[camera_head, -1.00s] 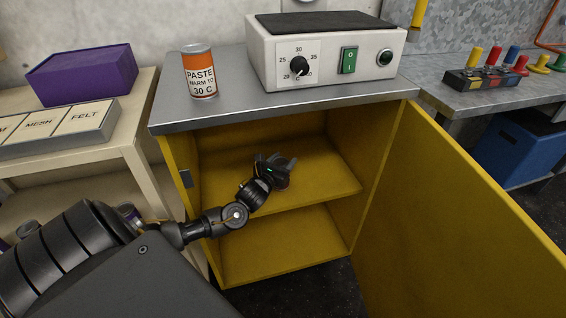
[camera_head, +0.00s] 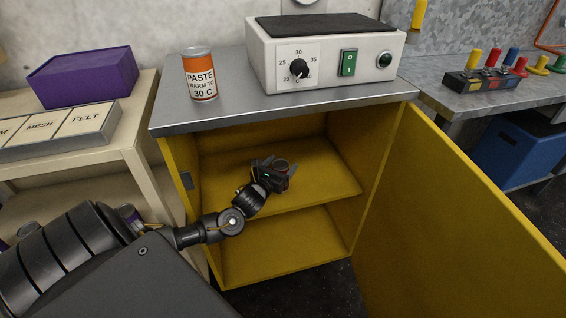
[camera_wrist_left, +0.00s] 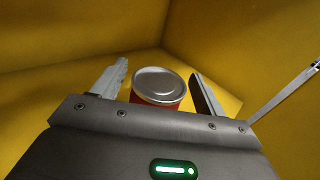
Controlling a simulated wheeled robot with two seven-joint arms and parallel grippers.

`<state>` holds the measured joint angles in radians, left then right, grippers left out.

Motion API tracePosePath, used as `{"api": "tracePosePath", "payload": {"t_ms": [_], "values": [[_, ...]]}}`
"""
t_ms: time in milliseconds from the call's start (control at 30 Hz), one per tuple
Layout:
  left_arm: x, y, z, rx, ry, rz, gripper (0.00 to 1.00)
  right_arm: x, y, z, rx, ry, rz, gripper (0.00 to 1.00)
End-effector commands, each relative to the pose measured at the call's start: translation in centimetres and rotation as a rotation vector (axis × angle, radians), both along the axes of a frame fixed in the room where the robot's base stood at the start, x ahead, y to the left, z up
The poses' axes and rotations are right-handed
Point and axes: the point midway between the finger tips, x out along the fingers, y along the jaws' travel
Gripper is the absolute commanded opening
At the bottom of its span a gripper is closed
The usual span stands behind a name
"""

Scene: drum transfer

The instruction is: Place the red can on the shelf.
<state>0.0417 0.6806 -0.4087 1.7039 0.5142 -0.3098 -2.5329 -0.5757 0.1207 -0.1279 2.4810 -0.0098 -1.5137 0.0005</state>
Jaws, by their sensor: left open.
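The red can (camera_wrist_left: 158,104) stands between the fingers of my left gripper in the left wrist view, its silver lid up and its red side partly hidden by the gripper body. My left gripper (camera_wrist_left: 160,72) has its fingers spread, with a gap on each side of the can. My right gripper is out of view.
The cabinet door (camera_head: 455,215) hangs open on the right. On the grey cabinet top (camera_head: 225,112) stand an orange paste can (camera_head: 200,75) and a white heater box (camera_head: 325,60). The shelf is bare to the right of the gripper.

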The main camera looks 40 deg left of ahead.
Motion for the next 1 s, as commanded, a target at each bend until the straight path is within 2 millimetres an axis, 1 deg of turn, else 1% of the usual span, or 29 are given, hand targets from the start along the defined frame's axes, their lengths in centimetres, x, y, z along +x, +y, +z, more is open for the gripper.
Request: {"api": "tracePosePath", "payload": {"t_ms": [33, 67, 200, 300, 433, 533, 633, 1000], "values": [[-1.1, -0.2, 0.2, -0.001, 0.003, -0.001, 0.72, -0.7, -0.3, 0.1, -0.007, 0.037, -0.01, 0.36], [-1.7, -0.3, 0.2, 0.0, 0.004, -0.002, 0.72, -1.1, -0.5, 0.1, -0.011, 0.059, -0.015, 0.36], [-4.8, -0.9, 0.4, -0.001, 0.003, -0.002, 0.72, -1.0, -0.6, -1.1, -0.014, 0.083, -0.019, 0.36], [-6.7, -1.3, 0.5, -0.001, 0.003, -0.002, 0.72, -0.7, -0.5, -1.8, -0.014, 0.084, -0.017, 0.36], [-8.6, -1.7, 0.6, 0.001, 0.002, -0.001, 0.72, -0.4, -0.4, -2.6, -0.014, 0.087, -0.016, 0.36], [-9.5, -1.8, 0.6, 0.0, 0.0, 0.0, 0.72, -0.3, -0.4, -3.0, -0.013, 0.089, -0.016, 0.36], [-10.0, -1.9, 0.7, 0.0, 0.0, 0.0, 0.72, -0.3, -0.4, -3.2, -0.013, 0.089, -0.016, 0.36], [-10.0, -1.9, 0.6, 0.0, -0.001, 0.0, 0.72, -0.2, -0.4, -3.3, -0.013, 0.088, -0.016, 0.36]]}}
